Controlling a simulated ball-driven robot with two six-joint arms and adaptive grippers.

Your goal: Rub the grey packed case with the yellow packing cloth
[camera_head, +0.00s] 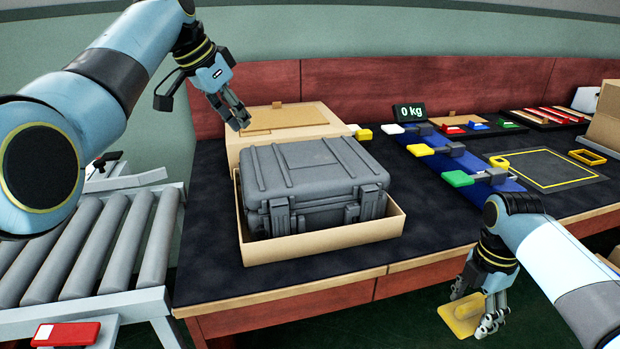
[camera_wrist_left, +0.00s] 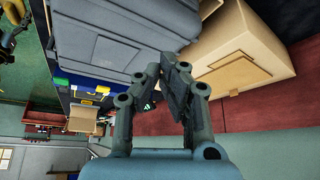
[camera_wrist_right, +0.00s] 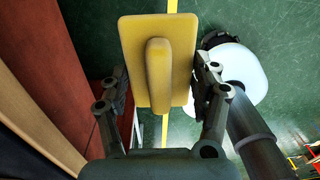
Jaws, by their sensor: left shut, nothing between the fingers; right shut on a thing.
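The grey packed case (camera_head: 315,180) is a ribbed, latched case. It sits closed and upright in an open shallow cardboard box (camera_head: 325,241) on the dark worktop, and shows in the left wrist view (camera_wrist_left: 110,45). My left gripper (camera_head: 240,119) is shut and empty, above and behind the case's left back corner; its fingertips also show in the left wrist view (camera_wrist_left: 176,80). The yellow packing cloth (camera_head: 460,316) looks like a flat pad with a raised grip (camera_wrist_right: 158,75). My right gripper (camera_head: 484,318) is shut on it, low in front of the table edge, away from the case.
A roller conveyor (camera_head: 95,240) stands left of the table. Right of the case are a blue rack (camera_head: 465,165) with coloured blocks, a scale display (camera_head: 410,113) reading 0 kg and a yellow-outlined mat (camera_head: 545,168).

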